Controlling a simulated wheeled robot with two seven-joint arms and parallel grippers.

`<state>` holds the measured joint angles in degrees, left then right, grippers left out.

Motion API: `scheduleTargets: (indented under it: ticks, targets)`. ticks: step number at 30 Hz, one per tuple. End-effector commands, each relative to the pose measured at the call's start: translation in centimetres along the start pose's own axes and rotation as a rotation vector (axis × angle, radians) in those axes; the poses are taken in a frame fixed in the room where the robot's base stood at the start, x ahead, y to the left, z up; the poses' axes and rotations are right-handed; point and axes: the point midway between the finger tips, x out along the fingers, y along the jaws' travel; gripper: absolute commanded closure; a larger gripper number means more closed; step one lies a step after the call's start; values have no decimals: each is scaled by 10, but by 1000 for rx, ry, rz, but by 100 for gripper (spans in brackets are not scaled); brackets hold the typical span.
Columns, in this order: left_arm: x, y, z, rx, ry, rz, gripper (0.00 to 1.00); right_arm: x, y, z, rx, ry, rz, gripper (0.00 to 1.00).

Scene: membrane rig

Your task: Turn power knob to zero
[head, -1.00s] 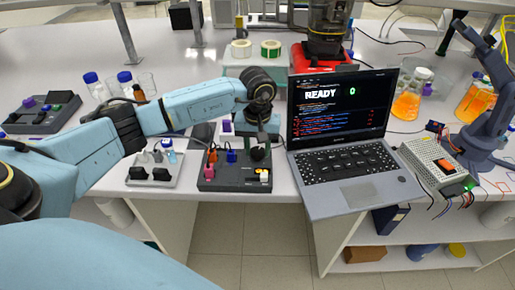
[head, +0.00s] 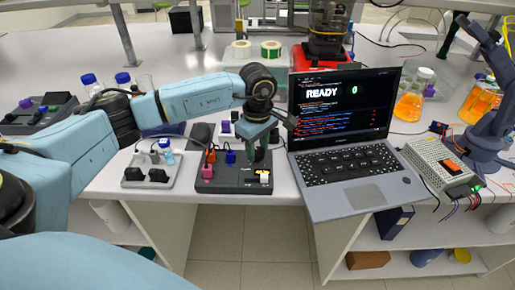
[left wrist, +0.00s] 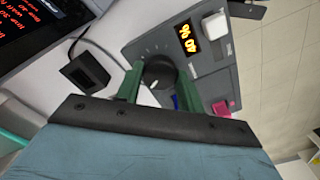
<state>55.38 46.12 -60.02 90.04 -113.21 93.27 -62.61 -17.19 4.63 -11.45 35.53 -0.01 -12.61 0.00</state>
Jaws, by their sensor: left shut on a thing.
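The power knob (left wrist: 160,74) is a round black dial with a pale pointer mark, on the grey control box (left wrist: 135,48). My left gripper (left wrist: 157,80) has its green fingers on either side of the knob and is shut on it. In the left wrist view an orange display (left wrist: 187,38) beside the knob seems to read 40 %. In the head view the control box (head: 220,185) is at the bench's front edge, with my left gripper (head: 260,157) pointing down over its right part and hiding the knob. My right gripper is not in view.
A laptop (head: 348,178) showing READY stands just right of the box. A small box with black switches (head: 150,172) is on the left. A white button (left wrist: 215,25) and a pink plug (left wrist: 220,107) sit near the knob. A black block (left wrist: 85,72) lies close by.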

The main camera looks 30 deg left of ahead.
Motion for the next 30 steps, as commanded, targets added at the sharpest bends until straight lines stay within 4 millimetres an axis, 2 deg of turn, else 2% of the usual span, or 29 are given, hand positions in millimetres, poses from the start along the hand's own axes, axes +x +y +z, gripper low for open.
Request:
scheduleTargets:
  ticks: [30]
  targets:
    - [-1, 0, 0, -965, 0, 1, 85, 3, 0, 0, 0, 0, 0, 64]
